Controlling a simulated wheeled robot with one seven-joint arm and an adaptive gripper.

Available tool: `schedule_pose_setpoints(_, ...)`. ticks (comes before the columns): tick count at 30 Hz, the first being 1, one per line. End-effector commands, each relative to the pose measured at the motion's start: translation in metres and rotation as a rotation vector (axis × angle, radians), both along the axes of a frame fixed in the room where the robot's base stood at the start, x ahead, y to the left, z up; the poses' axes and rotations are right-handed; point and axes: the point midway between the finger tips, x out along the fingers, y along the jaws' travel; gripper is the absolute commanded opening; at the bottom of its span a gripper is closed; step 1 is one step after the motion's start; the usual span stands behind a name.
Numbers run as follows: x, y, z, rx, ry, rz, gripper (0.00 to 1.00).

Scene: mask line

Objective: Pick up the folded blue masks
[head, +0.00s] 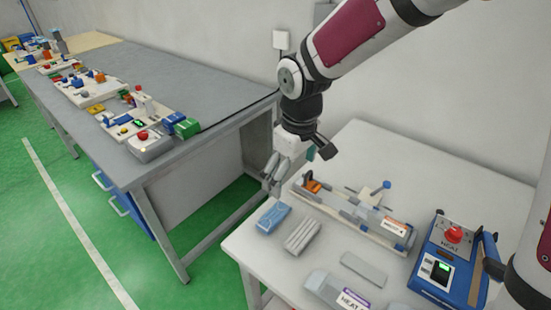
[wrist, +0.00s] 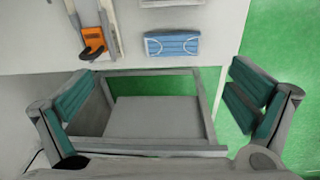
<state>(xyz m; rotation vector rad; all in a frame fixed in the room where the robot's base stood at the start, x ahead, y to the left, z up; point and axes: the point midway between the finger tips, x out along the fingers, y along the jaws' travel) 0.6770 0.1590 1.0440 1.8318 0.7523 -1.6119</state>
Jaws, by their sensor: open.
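The folded blue masks (head: 273,217) lie as a flat light-blue bundle near the left corner of the white table. In the wrist view the blue masks (wrist: 172,46) lie close to the table edge, with pale strap lines on top. My gripper (head: 271,174) is open and empty, with its fingers wide apart. In the head view it hangs above and behind the masks, near the table's left edge. In the wrist view the gripper (wrist: 165,105) spans the table edge, and the masks appear beyond the fingertips, apart from them.
A grey folded bundle (head: 302,236) lies right beside the masks. A long fixture (head: 350,217) with an orange part (head: 313,186) stands behind them. A blue heat device (head: 447,262) is at the right. A grey workbench (head: 165,90) with several devices stands left, across a floor gap.

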Motion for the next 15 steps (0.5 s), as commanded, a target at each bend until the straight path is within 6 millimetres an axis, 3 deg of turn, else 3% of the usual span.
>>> schedule_pose_setpoints(6,0.009,0.027,-0.024,0.047,0.031,0.072,1.0)
schedule_pose_setpoints(11,0.01,0.032,-0.042,0.053,0.036,0.081,1.0)
schedule_pose_setpoints(15,0.012,0.034,-0.069,0.052,0.037,0.081,1.0)
